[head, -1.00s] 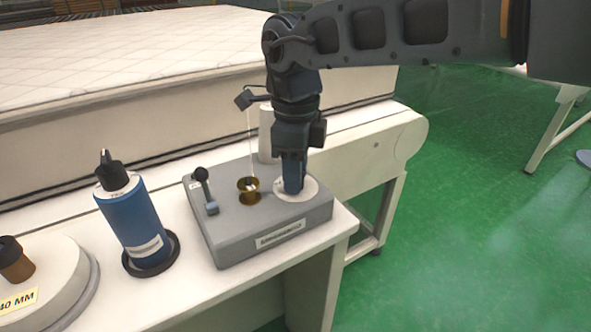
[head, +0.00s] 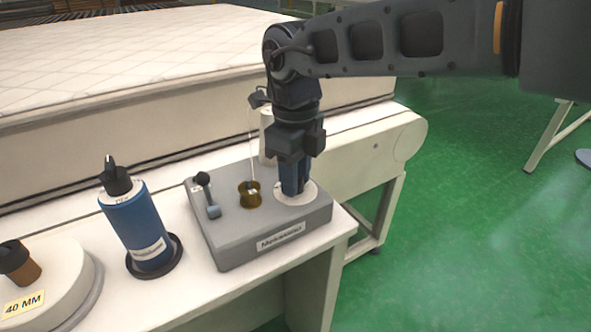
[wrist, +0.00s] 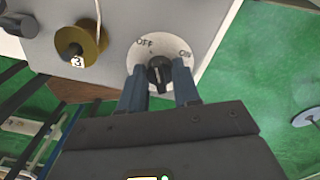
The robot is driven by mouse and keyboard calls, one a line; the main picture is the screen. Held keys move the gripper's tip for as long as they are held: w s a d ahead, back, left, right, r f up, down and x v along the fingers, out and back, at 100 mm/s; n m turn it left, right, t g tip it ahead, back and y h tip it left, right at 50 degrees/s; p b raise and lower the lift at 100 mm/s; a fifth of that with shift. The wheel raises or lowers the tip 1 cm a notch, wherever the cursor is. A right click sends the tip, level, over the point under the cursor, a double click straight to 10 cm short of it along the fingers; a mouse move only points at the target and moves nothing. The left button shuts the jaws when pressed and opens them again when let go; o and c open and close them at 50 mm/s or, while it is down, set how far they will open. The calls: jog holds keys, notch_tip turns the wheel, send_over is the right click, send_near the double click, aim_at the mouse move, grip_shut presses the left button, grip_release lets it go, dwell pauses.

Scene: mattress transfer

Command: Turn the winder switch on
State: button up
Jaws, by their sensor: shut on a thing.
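The winder (head: 225,240) is a grey box near the right end of the white table. On its top right is a white round dial (head: 310,193), marked OFF and ON in the wrist view (wrist: 140,55). The black switch knob (wrist: 158,72) stands in the dial's middle. Its light mark points roughly up in the wrist view, seemingly between the two labels. My gripper (wrist: 160,82) points down with its two blue fingers either side of the knob, shut on it. In the head view my gripper (head: 294,188) hides the knob.
Left of the dial are a brass spool (head: 249,195) with a thread rising from it and a small black-knobbed lever (head: 207,195). A blue bottle (head: 137,225) and a round white "40 MM" base (head: 55,285) stand further left. A mattress (head: 150,75) lies behind.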

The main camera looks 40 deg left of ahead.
jog(key=m+p, duration=0.2)
jog(key=m, duration=0.5)
jog(key=shift+r, duration=0.1)
jog(key=m+p, duration=0.1)
jog(key=m, duration=0.3)
jog(key=shift+p, duration=0.35)
jog(key=shift+m+p, duration=0.55)
jog(key=shift+m, duration=1.05)
jog(key=o, duration=1.1)
jog(key=shift+c, duration=0.2)
jog(key=shift+r+b, duration=0.4)
jog(key=shift+r, duration=3.4)
